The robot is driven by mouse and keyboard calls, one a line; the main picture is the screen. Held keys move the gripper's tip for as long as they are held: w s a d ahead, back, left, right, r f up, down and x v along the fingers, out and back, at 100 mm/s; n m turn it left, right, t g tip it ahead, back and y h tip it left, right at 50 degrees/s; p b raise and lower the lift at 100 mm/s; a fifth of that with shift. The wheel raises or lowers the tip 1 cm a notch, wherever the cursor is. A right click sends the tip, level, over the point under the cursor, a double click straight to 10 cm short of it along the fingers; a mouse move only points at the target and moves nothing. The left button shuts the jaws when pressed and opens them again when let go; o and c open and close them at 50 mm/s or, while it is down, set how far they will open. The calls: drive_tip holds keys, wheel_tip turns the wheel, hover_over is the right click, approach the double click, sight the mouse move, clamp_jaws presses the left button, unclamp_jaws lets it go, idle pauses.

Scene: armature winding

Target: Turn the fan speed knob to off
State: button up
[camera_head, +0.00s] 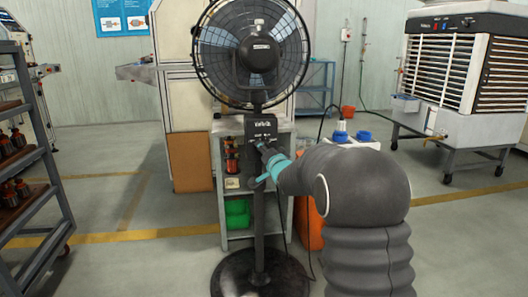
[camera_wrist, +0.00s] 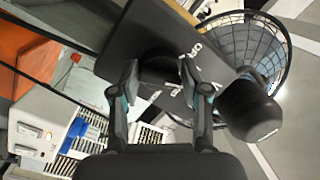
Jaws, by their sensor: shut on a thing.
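The pedestal fan (camera_head: 252,50) stands upright, its dark control box (camera_head: 261,126) on the pole below the caged head. My gripper (camera_head: 266,154) reaches the front of this box from the lower right. In the wrist view my gripper (camera_wrist: 168,84) has one finger on each side of the dark fan speed knob (camera_wrist: 160,68) and is shut on it. White lettering shows on the box face (camera_wrist: 140,38) beside the fingers. The knob's pointer is too dark to read, and the fingers partly hide the knob. In the head view the knob cannot be made out clearly.
A grey shelf (camera_head: 224,160) with a green bin (camera_head: 237,213) stands behind the fan pole. The fan's round base (camera_head: 240,279) rests on the floor. A rack of parts (camera_head: 38,150) is at the left, and a large air cooler (camera_head: 468,75) at the right.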

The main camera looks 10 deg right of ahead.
drive_tip(key=shift+f, duration=0.15)
drive_tip(key=shift+d+n+g+h+b, duration=0.1)
drive_tip(key=shift+n+g+h+b, duration=0.15)
drive_tip(key=shift+n+b, duration=1.2)
drive_tip(key=shift+d+n+g+h+b, duration=0.2)
drive_tip(key=shift+n+b, duration=0.45)
drive_tip(key=shift+n, duration=1.5)
drive_tip(key=shift+a, duration=0.1)
drive_tip(key=o, duration=1.1)
drive_tip(key=s+d+r, duration=0.1)
drive_tip(key=s, duration=1.1)
drive_tip(key=shift+r, duration=0.15)
